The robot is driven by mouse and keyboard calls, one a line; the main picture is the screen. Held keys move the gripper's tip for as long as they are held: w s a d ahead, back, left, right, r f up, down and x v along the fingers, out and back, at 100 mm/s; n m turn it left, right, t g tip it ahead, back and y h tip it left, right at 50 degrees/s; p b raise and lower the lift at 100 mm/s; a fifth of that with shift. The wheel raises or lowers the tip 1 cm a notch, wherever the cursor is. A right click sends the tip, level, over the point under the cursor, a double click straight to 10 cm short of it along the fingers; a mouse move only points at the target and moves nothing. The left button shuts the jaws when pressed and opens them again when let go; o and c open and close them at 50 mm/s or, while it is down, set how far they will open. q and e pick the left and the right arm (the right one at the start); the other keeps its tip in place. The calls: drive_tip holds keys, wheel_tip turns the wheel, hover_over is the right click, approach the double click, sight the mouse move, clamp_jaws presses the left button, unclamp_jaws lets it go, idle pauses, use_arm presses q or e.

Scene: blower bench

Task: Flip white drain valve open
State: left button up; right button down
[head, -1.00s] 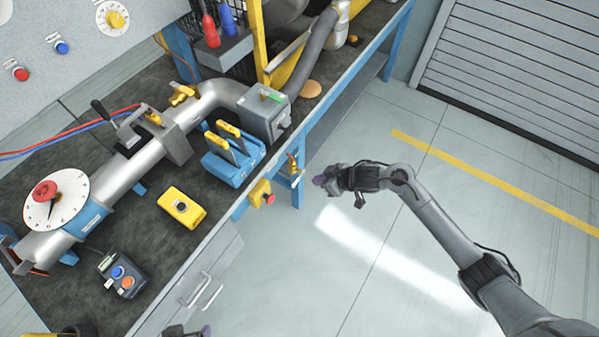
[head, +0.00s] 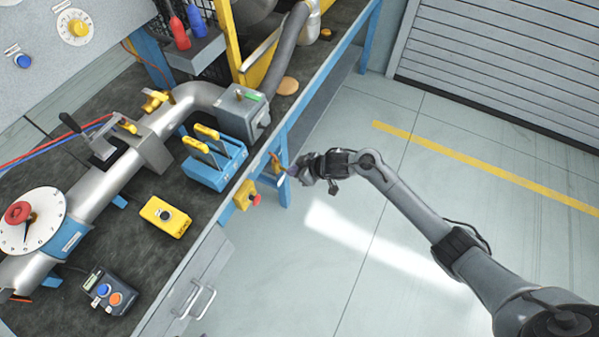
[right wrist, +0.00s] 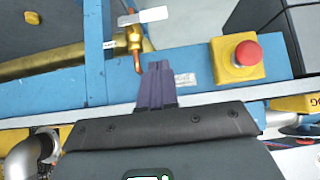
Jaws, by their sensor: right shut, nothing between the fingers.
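The drain valve's white lever (right wrist: 143,16) sits on a brass and copper fitting at the blue bench edge, at the top of the right wrist view. It lies nearly level in that picture, tilted slightly up to the right. In the head view the small brass valve (head: 275,162) is at the bench's front edge, and its lever is hard to make out. My right gripper (head: 293,171) is shut and empty, just right of the valve. Its purple fingertips (right wrist: 158,70) show just below the copper spout, apart from the white lever. My left gripper is out of view.
A yellow box with a red stop button (right wrist: 246,53) is right of the fingertips on the blue rail. A blue bench leg (right wrist: 96,50) stands left of them. Blue switches with yellow levers (head: 215,160) are on the bench. Open floor (head: 400,250) lies to the right.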

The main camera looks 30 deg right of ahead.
sight(281, 181)
drive_tip(key=w+a+f+b, duration=0.2)
drive_tip(key=w+f+b, duration=0.1)
drive_tip(key=f, duration=0.5)
drive_tip(key=shift+a+b, duration=0.15)
drive_tip(key=shift+b, duration=0.2)
drive_tip(key=shift+w, duration=0.1)
